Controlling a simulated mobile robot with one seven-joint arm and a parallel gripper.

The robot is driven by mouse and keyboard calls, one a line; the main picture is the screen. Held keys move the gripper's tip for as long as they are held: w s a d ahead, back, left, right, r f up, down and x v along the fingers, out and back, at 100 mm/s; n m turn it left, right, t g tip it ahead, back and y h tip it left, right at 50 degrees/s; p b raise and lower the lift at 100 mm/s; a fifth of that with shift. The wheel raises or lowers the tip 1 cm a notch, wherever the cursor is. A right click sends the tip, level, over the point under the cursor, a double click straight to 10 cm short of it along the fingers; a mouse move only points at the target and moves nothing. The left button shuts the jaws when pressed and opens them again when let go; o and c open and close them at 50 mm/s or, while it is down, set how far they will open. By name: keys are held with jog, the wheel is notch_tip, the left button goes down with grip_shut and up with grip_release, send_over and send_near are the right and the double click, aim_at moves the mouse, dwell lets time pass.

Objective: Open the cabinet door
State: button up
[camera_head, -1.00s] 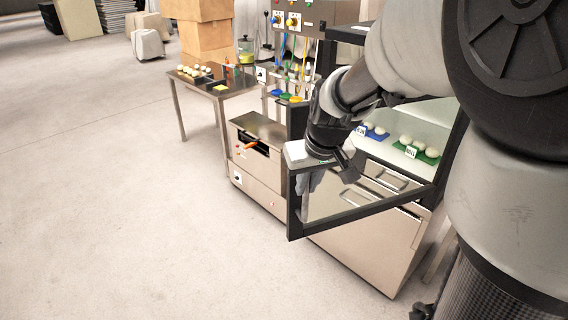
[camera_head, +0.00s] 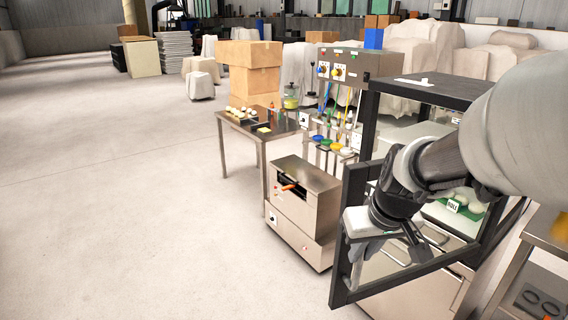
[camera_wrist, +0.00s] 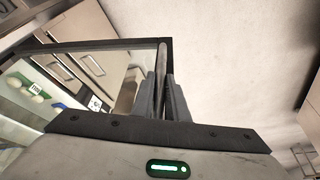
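The cabinet (camera_head: 440,90) is a black-framed case at the right in the head view. Its glazed door (camera_head: 347,285) with a black frame stands swung out, well open, toward the left front. My gripper (camera_head: 362,255) is at the door's free left edge. Dough balls (camera_wrist: 22,83) show inside, beyond the door.
A steel machine (camera_head: 305,200) with an orange handle stands left of the cabinet. Behind it are a small table (camera_head: 235,125) and a control panel (camera_head: 345,65) with cables. A steel counter (camera_head: 545,235) is at the right. The floor (camera_head: 120,220) at left is clear.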

jog(key=o, duration=0.4)
jog(key=shift+c, duration=0.2)
jog(key=p+v, duration=0.5)
jog(key=v, duration=0.2)
jog(key=shift+r, duration=0.3)
jog(key=shift+s+d, duration=0.1)
jog(key=shift+c, duration=0.3)
